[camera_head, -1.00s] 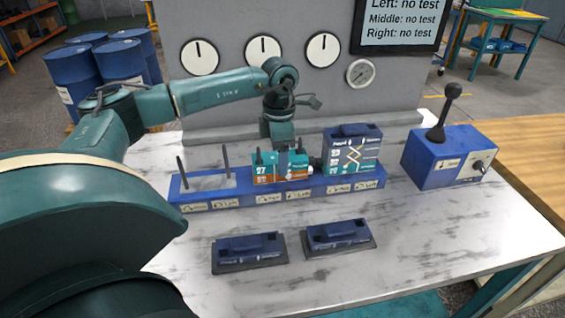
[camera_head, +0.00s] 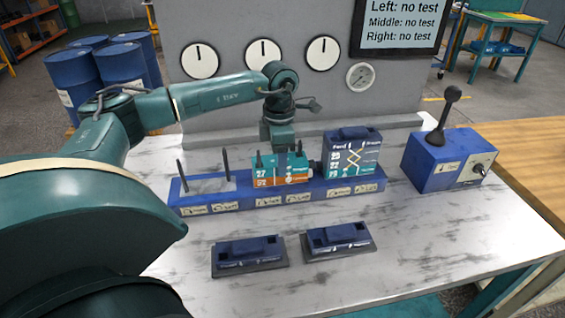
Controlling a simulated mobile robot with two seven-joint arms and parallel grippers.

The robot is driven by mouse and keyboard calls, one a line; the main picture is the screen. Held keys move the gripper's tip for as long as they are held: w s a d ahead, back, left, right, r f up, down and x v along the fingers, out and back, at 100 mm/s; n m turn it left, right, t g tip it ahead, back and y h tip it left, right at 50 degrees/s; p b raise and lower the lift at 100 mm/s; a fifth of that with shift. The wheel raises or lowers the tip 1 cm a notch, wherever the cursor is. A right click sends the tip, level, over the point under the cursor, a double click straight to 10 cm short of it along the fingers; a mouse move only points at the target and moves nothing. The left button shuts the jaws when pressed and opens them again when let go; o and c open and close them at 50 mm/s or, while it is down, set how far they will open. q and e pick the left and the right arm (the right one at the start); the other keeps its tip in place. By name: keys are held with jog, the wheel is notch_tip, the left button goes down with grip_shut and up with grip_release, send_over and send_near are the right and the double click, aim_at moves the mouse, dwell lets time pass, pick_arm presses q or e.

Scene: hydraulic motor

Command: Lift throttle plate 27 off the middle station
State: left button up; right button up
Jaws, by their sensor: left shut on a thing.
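Throttle plate 27 (camera_head: 266,172) is the teal plate marked 27 on the middle station of the blue base (camera_head: 240,200). An orange plate (camera_head: 267,182) marked 52 lies directly below it. My left gripper (camera_head: 281,151) points down from above and is shut on plate 27; its fingertips are small and partly hidden. I cannot tell whether there is a gap between the two plates. My right gripper is not in view.
The right station holds a tall stack (camera_head: 353,158) close to my left gripper. The left station has two bare upright pins. Two blue blocks (camera_head: 247,252) (camera_head: 338,238) lie in front. A lever box (camera_head: 445,158) stands at right.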

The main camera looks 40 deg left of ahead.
pick_arm(q)
jog(key=shift+r+p, duration=0.75)
jog(key=shift+r, duration=0.2)
jog(key=shift+c, duration=0.4)
jog(key=shift+r+p, duration=0.75)
jog(key=shift+r, duration=0.25)
jog(key=shift+r+p, duration=0.75)
jog(key=shift+r, duration=0.2)
jog(key=shift+r+p, duration=0.6)
jog(key=shift+r, duration=0.1)
jog(key=shift+r+p, duration=0.35)
jog(key=shift+r, duration=0.15)
notch_tip(320, 180, up, 4)
jog(key=p, duration=0.3)
jog(key=shift+r, duration=0.2)
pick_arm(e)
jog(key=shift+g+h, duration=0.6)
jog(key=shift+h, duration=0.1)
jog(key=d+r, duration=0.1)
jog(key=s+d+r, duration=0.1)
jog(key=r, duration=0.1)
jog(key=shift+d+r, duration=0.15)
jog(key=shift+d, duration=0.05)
pick_arm(q)
jog(key=shift+a, duration=0.1)
